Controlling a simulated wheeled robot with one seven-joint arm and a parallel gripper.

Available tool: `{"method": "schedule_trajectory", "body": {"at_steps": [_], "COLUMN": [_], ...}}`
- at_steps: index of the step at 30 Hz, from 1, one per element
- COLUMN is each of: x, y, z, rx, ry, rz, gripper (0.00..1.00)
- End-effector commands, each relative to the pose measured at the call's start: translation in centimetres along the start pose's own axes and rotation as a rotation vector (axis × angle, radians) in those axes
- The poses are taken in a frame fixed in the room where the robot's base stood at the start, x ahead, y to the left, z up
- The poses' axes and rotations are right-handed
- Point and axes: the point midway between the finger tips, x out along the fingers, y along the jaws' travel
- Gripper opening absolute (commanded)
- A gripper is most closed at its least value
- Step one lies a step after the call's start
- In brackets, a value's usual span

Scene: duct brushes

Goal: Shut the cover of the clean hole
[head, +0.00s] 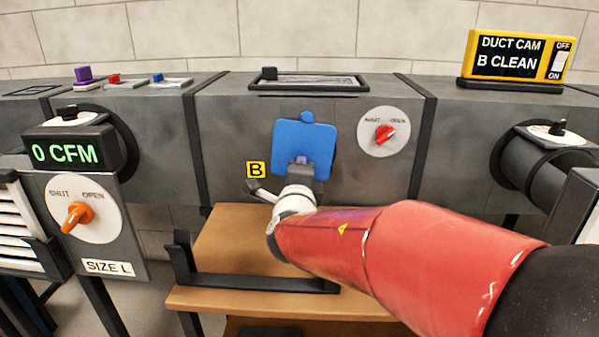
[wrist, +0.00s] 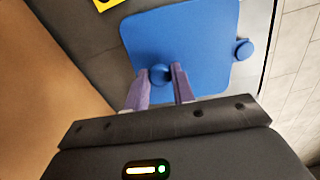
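The square blue cover (head: 303,141) lies over the front of the middle duct section beside the yellow B label (head: 256,170). No hole shows there. A round blue fixing (head: 307,117) sits at its top edge. In the wrist view the cover (wrist: 190,40) fills the upper middle, with a small blue knob (wrist: 159,74) on it. My gripper (wrist: 161,72) has its two purple fingers close together on either side of this knob, seemingly touching it. In the head view my gripper (head: 300,162) is at the cover's lower part, and my arm hides what lies below.
The yellow duct cam display (head: 507,54) reads B CLEAN. A red-knobbed dial (head: 384,132) is right of the cover. A 0 CFM readout (head: 68,152) and an orange-knobbed dial (head: 78,216) stand at left. A wooden shelf (head: 225,245) with a black handle lies below the duct.

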Motion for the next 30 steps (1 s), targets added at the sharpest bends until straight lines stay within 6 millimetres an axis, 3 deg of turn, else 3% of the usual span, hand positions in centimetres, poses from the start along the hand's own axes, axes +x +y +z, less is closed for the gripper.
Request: {"method": "schedule_trajectory", "body": {"at_steps": [1,5,14,30], "x": [0.0,0.0,-0.2,-7.5], "y": [0.1,0.1,0.0,0.0], "z": [0.0,0.0,0.0,0.0], "rx": [0.000,0.000,0.002,0.001], "ry": [0.001,0.001,0.001,0.000], "rz": [0.002,0.001,0.000,0.000], "gripper": [0.31,0.47,0.47,0.47]}}
